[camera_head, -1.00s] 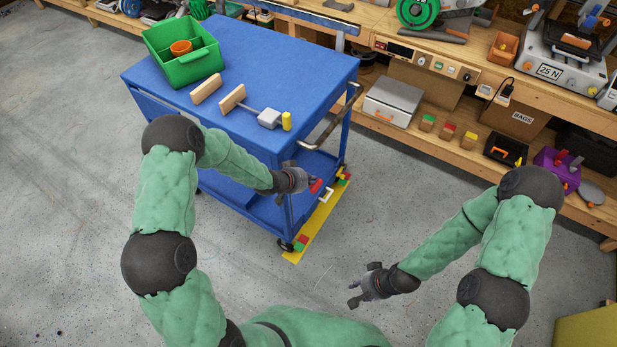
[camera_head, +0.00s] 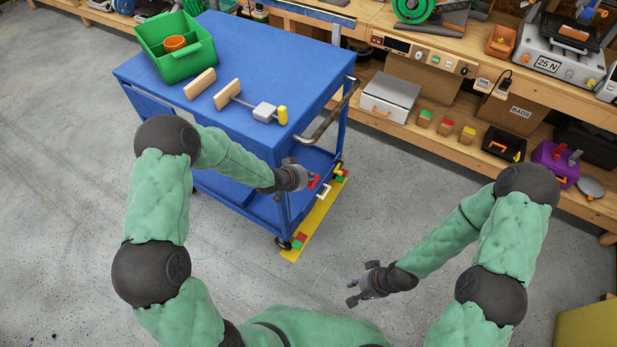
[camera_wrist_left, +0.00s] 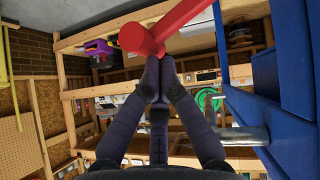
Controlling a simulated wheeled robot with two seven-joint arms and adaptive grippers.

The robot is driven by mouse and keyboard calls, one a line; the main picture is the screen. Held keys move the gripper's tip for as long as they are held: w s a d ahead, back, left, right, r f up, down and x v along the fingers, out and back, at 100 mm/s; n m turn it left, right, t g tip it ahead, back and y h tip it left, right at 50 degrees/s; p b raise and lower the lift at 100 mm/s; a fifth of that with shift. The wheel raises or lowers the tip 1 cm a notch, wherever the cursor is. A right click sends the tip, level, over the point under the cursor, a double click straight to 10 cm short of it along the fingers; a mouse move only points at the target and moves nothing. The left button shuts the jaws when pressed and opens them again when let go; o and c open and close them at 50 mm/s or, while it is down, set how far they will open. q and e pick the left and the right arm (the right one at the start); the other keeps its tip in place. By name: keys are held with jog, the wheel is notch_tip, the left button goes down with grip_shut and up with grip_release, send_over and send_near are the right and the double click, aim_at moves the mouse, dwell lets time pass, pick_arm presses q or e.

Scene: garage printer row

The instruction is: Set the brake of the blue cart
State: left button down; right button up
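The blue cart (camera_head: 240,62) stands at left centre in the head view, and its blue side fills the right of the left wrist view (camera_wrist_left: 290,60). A red lever (camera_head: 314,182) shows low at its near right end, and crosses the top of the left wrist view (camera_wrist_left: 175,27). My left gripper (camera_head: 303,178) is at the lever. In the wrist view its fingers (camera_wrist_left: 158,70) are together, with tips right at the lever; it is not between them, and I cannot tell whether they touch. My right gripper (camera_head: 362,283) is open and empty above the floor.
A yellow strip (camera_head: 312,228) with red and green blocks lies along the cart's near right end. A wooden bench (camera_head: 455,140) runs behind. The floor between cart and bench is clear.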

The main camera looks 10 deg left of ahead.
aim_at(315, 184)
pick_arm(q)
jog(key=shift+s+d+f+y+b, duration=0.15)
jog(key=shift+d+f+y+b, duration=0.3)
jog(key=shift+b, duration=0.9)
jog(key=shift+s+d+f+m+t+y+b, duration=0.15)
jog(key=shift+d+f+m+t+y+b, duration=0.2)
jog(key=shift+f+b, duration=0.3)
jog(key=shift+s+d+f+m, duration=0.1)
jog(key=shift+d+f+m, duration=0.15)
jog(key=shift+f, duration=0.05)
notch_tip(315, 184, down, 8)
jog(key=d+m+t+y+p, duration=0.1)
jog(key=m+t+y, duration=0.1)
jog(key=y, duration=0.2)
jog(key=shift+s+f+m+y, duration=0.2)
jog(key=shift+m+y, duration=0.1)
jog(key=shift+y, duration=0.1)
jog(key=shift+d, duration=0.1)
